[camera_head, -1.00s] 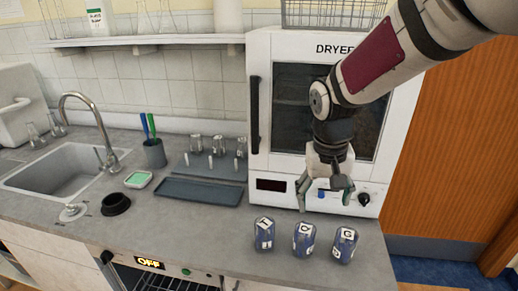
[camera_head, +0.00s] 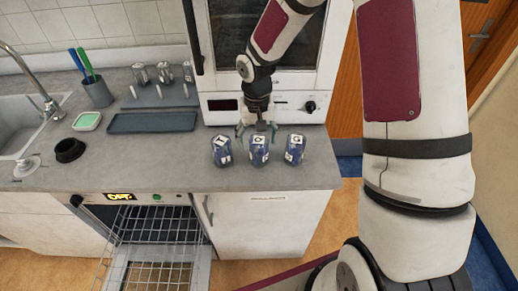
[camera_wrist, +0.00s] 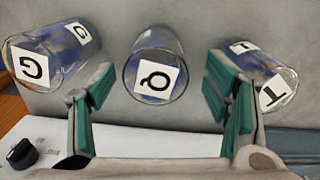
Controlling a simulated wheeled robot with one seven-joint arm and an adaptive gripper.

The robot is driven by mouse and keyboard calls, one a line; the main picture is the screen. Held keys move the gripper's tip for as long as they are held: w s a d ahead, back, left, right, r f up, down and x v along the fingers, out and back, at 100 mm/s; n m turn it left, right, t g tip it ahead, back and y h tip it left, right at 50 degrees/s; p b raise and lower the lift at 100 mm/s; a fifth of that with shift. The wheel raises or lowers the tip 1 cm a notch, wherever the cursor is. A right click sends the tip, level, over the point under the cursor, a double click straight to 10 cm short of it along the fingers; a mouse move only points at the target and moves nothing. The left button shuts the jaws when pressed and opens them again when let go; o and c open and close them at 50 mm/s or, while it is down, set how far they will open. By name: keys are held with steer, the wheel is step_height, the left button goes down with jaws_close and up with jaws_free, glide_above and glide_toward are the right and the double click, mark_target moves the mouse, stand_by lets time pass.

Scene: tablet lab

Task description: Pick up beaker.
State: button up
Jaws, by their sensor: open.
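Three glass beakers with blue contents and white letter labels stand in a row at the counter's front edge. The left beaker (camera_head: 221,151), the middle beaker (camera_head: 259,150) and the right beaker (camera_head: 295,149) show in the head view. In the wrist view, the G beaker (camera_wrist: 68,57) is left, the Q beaker (camera_wrist: 157,48) is in the middle and the T beaker (camera_wrist: 268,62) is right. My gripper (camera_head: 257,131) is open just behind the middle beaker. Its green-padded fingers (camera_wrist: 160,90) are spread to either side of the Q beaker, with nothing held.
The white dryer (camera_head: 286,108) stands close behind the beakers. A dark tray (camera_head: 152,122), a pen cup (camera_head: 97,93), a green-filled dish (camera_head: 87,121) and a black ring (camera_head: 69,150) lie left. Below the counter is an open oven with a wire rack (camera_head: 150,240).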

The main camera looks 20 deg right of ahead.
mark_target(259, 152)
steer(key=shift+s+d+f+p, duration=0.1)
steer(key=shift+f+p, duration=0.2)
steer(key=shift+f, duration=1.1)
steer(key=shift+d+f+p, duration=0.1)
steer(key=shift+f+p, duration=0.15)
steer(key=shift+f, duration=1.15)
steer(key=c, duration=1.2)
